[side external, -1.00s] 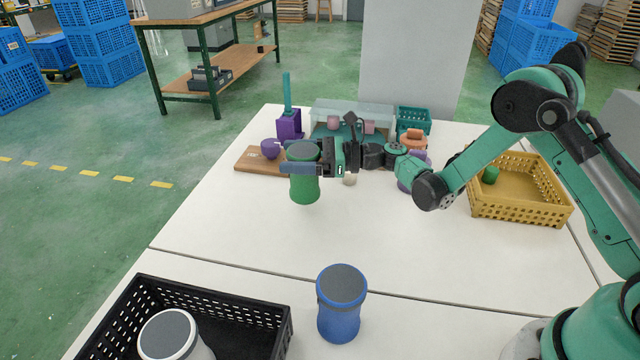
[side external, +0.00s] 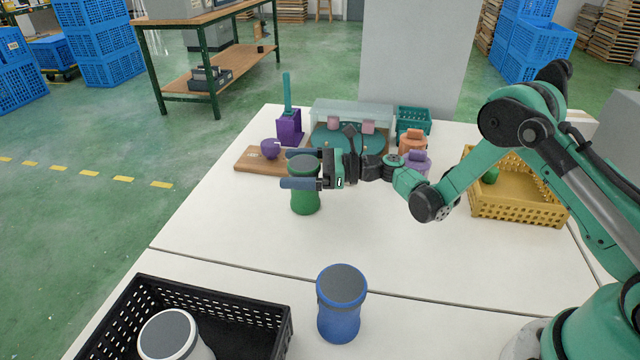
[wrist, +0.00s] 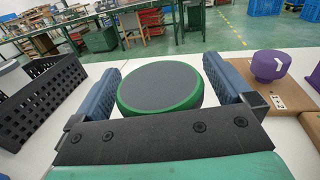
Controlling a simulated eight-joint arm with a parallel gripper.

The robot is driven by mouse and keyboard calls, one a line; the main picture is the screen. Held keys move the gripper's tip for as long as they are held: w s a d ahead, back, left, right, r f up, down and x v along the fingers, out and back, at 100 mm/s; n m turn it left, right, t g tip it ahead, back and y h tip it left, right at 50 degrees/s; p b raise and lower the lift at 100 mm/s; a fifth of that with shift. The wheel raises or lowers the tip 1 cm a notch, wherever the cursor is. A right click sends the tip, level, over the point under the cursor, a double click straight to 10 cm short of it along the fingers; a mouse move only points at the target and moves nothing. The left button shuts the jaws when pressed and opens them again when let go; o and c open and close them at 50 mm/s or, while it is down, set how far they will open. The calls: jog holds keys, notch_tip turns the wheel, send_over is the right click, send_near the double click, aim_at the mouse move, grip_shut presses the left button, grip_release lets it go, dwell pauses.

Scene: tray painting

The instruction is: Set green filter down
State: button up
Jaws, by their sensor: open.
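The green filter (side external: 305,198) is a green canister with a dark grey lid, standing upright on the white table in the side external view. My gripper (side external: 292,169) is open around its upper part, one finger on each side. In the wrist view the filter's grey top with its green rim (wrist: 160,88) sits between the two blue fingers of my gripper (wrist: 165,90). A gap shows between each finger and the filter there. The near finger hides part of the filter in the side external view.
A blue canister (side external: 341,318) stands in front, beside a black crate (side external: 250,318) holding a white canister (side external: 172,338). A wooden board (side external: 246,160) with a purple object (side external: 270,148) lies behind the filter. A yellow crate (side external: 520,210) is at right. Mid-table is clear.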

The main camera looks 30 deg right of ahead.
jog(key=v, duration=1.1)
jog(key=shift+s+d, duration=0.15)
jog(key=shift+d, duration=0.1)
jog(key=shift+r, duration=0.15)
jog(key=shift+a+r+n+h, duration=0.15)
jog(key=shift+r+n+h, duration=0.15)
jog(key=shift+n+h, duration=0.15)
jog(key=s+r+n+g+h, duration=0.1)
jog(key=s+r+n+h, duration=0.2)
jog(key=n, duration=0.9)
jog(key=s+r+n+g+h, duration=0.1)
jog(key=s+r+n+h, duration=0.2)
jog(key=s+n+h, duration=0.7)
jog(key=shift+s+r+n+g+h, duration=0.25)
jog(key=shift+n+g+h, duration=0.25)
jog(key=shift+n, duration=0.45)
